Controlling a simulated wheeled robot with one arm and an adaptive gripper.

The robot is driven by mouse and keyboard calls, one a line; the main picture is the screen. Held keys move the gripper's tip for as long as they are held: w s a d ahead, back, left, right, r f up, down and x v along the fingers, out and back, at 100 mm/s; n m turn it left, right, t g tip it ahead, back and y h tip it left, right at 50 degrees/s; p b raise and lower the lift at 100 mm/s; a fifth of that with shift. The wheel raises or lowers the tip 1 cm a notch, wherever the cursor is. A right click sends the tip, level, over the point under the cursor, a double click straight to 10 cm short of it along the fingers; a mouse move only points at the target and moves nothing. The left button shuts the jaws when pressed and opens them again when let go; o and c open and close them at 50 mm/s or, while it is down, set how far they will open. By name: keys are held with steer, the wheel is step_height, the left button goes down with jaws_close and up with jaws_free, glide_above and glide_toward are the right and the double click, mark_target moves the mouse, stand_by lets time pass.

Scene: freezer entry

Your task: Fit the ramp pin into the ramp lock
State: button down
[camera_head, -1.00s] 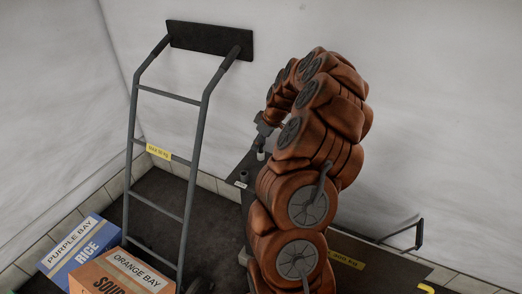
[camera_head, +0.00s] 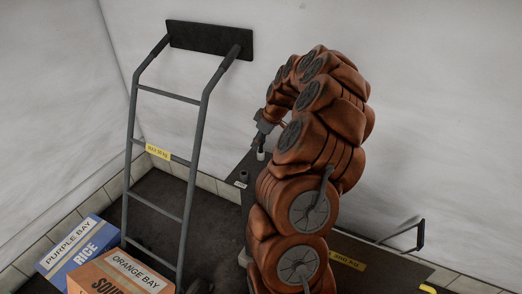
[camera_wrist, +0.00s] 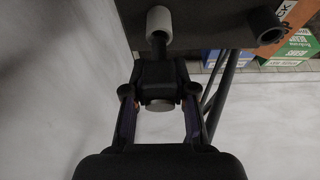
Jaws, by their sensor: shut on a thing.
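My gripper (camera_wrist: 159,98) is shut on the ramp pin (camera_wrist: 158,73), a dark block with a thin dark shaft and a grey round end. The shaft points to a pale round collar (camera_wrist: 160,20) on the dark ramp panel. Shaft and collar overlap in the wrist view; I cannot tell whether the tip is inside. In the head view my gripper (camera_head: 262,128) is above the pale collar (camera_head: 261,155). A dark round socket (camera_head: 243,175) with a small label stands beside it, also in the wrist view (camera_wrist: 265,25). I cannot tell which one is the ramp lock.
A grey hand truck (camera_head: 192,150) stands left of my gripper. A blue rice box (camera_head: 75,255) and an orange soup box (camera_head: 122,275) are at lower left. White walls are close behind. A dark rail (camera_head: 408,240) is at the right.

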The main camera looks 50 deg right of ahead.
steer(key=shift+r, duration=0.2)
steer(key=shift+r, duration=2.6)
